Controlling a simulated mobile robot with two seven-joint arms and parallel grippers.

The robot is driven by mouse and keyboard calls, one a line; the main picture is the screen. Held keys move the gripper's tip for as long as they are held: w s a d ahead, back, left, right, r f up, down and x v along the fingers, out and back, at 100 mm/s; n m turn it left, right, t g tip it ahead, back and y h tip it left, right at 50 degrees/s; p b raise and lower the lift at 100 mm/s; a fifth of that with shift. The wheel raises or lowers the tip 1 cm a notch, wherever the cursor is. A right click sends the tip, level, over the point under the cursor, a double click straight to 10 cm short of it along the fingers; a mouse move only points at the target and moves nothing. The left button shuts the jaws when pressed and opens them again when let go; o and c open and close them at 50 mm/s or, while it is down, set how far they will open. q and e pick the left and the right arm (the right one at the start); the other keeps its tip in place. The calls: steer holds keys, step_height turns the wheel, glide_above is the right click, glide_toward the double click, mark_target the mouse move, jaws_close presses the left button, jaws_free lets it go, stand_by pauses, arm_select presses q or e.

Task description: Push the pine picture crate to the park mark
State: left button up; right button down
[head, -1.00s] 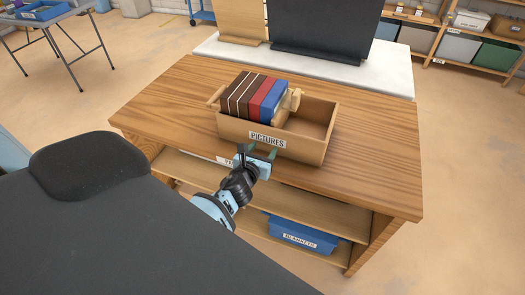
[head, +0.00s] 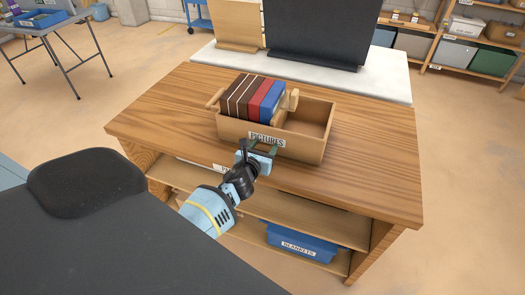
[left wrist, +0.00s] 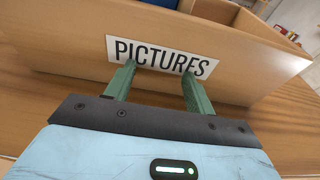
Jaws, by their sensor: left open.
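The pine picture crate (head: 302,152) stands on a wooden bench top, with a "PICTURES" label on its near side. Its left part holds several upright dark brown, red and blue framed pictures (head: 253,98); its right part is empty. My left gripper (head: 258,149) is at the crate's near wall, below the label. In the left wrist view, its two green fingers (left wrist: 155,82) are apart with nothing between them, their tips at the crate wall (left wrist: 70,40); contact is hard to tell. I cannot make out the park mark. My right gripper is not in view.
The wooden bench (head: 375,175) has free top to the left and right of the crate. A white slab (head: 395,82) behind it bears a dark panel (head: 315,30) and a wooden board. A blue "BLANKETS" bin (head: 300,243) sits on the lower shelf.

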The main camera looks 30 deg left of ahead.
arm_select(q)
steer(key=shift+w+a+r, duration=0.1)
steer(key=shift+w+a, duration=0.15)
steer(key=shift+w, duration=0.35)
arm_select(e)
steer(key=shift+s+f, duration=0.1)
arm_select(q)
steer(key=shift+a+r+b+x, duration=0.1)
steer(key=shift+r+b+x, duration=0.15)
steer(key=shift+x, duration=0.7)
steer(key=shift+a+r+b+x, duration=0.15)
steer(key=shift+b+x, duration=0.25)
steer(key=shift+x, duration=0.6)
steer(key=shift+a+r+b+x, duration=0.1)
steer(key=shift+r+b+x, duration=0.15)
steer(key=shift+x, duration=0.7)
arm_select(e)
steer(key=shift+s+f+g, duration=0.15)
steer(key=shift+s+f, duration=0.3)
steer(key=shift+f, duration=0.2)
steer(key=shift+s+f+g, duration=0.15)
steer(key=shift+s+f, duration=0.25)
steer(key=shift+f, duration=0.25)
arm_select(q)
steer(key=shift+w, duration=0.15)
